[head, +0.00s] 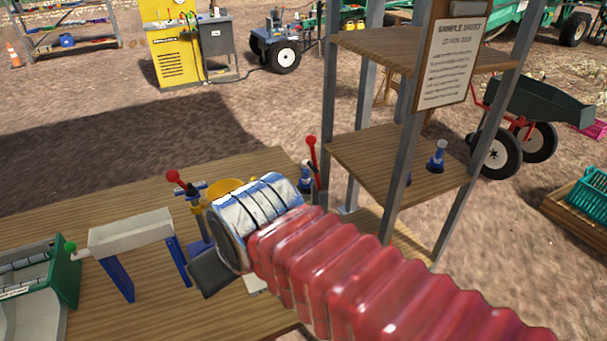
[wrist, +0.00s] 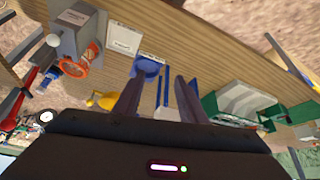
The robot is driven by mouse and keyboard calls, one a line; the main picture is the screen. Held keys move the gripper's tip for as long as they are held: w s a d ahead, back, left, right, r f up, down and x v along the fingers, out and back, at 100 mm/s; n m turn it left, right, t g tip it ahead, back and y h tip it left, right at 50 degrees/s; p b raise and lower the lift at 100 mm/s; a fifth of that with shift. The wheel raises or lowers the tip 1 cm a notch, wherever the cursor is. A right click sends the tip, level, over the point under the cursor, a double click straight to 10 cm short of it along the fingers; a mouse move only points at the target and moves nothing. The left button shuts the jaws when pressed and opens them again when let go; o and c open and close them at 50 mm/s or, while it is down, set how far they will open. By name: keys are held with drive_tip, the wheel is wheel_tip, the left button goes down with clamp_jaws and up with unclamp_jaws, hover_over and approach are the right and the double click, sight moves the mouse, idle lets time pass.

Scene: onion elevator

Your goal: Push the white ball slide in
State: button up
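A small white ball (wrist: 53,40) shows at the upper left of the wrist view, at the side of a grey box (wrist: 88,38). I cannot tell how far its slide stands out. I cannot make out the white ball in the head view, where my arm covers part of the table. My gripper (wrist: 158,80) has its two dark fingers apart with nothing held between them. The white ball is well to the left of the fingers in the wrist view. In the head view, only a dark part of my gripper (head: 212,273) shows above the table.
The wooden table (head: 120,205) carries red-knobbed levers (head: 174,177), a grey bench-like piece on blue legs (head: 132,232) and a green-sided tray (head: 66,275) with a green ball. An orange ring (wrist: 92,55) is by the grey box. A shelf (head: 375,150) stands at right.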

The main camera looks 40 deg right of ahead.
drive_tip(key=shift+o, duration=1.4)
drive_tip(key=shift+w+d+r, duration=0.25)
drive_tip(key=shift+w+d, duration=0.05)
drive_tip(key=shift+d, duration=0.15)
drive_tip(key=o, duration=0.4)
drive_tip(key=w+d+r+m+g, duration=0.2)
drive_tip(key=w+d, duration=0.4)
drive_tip(key=d, duration=0.5)
drive_tip(key=shift+d+r+g+h, duration=0.4)
drive_tip(key=shift+r+g, duration=0.1)
drive_tip(key=shift+g, duration=0.2)
drive_tip(key=w+d+m+g, duration=0.1)
drive_tip(key=d+g, duration=0.1)
drive_tip(key=d, duration=1)
drive_tip(key=shift+w+f+y, duration=0.25)
drive_tip(key=shift+w+y, duration=0.1)
drive_tip(key=shift+y, duration=0.05)
drive_tip(key=shift+f, duration=0.1)
wheel_tip(320, 180, down, 14)
drive_tip(key=shift+r, duration=0.15)
drive_tip(key=shift+c, duration=0.6)
drive_tip(key=c, duration=1)
